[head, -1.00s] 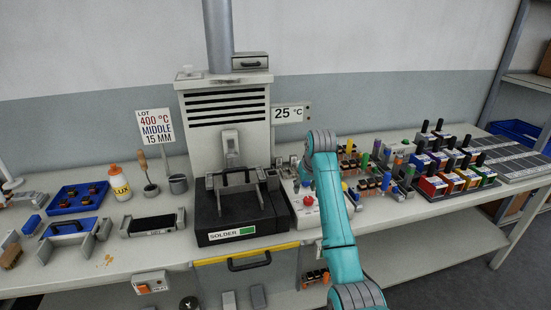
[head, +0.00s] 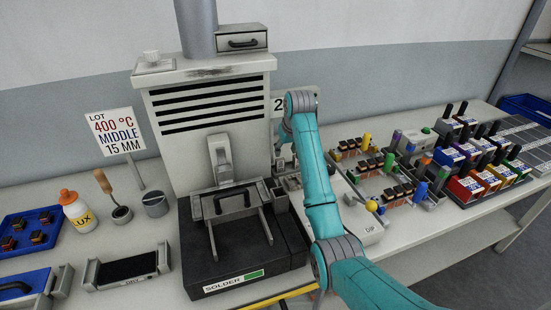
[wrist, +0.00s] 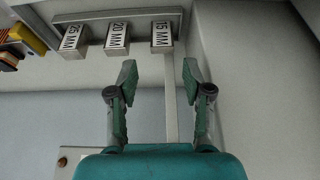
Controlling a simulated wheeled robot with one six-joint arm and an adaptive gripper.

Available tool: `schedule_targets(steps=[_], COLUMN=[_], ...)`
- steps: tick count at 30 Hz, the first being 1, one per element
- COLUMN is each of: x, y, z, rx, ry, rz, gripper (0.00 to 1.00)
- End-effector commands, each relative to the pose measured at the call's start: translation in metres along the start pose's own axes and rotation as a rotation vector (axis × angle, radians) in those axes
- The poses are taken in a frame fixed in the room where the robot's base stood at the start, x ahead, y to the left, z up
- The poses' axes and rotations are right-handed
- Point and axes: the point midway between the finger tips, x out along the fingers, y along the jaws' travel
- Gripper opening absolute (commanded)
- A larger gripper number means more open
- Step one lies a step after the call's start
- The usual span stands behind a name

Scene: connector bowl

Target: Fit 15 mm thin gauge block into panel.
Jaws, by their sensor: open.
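The 15 mm thin gauge block (wrist: 162,36) is a small grey block marked 15 MM. It is at the top of the wrist view, at the end of a row with the 20 mm block (wrist: 117,38) and the 25 mm block (wrist: 74,42). My gripper (wrist: 158,75) is open and empty, its two fingers below and either side of the 15 mm block in the picture, apart from it. In the head view my arm hides most of the gripper beside the grey cabinet. I cannot tell which surface is the panel.
A sign (head: 115,132) reads LOT 400 °C, MIDDLE, 15 MM. The black solder unit (head: 245,250) and the vented cabinet (head: 210,110) stand left of my arm. Several connector parts (head: 400,180) and colored bins (head: 468,187) crowd the bench to its right. A wall (wrist: 250,60) is close right in the wrist view.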

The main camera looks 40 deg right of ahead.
Motion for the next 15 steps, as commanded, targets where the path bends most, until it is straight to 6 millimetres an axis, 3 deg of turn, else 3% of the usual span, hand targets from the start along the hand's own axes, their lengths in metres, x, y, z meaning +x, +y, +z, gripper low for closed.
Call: schedule_targets(steps=[15], x=[0.055], y=[-0.001], z=[-0.001], rx=[0.000], ry=[-0.001], rz=[0.000], gripper=[0.50])
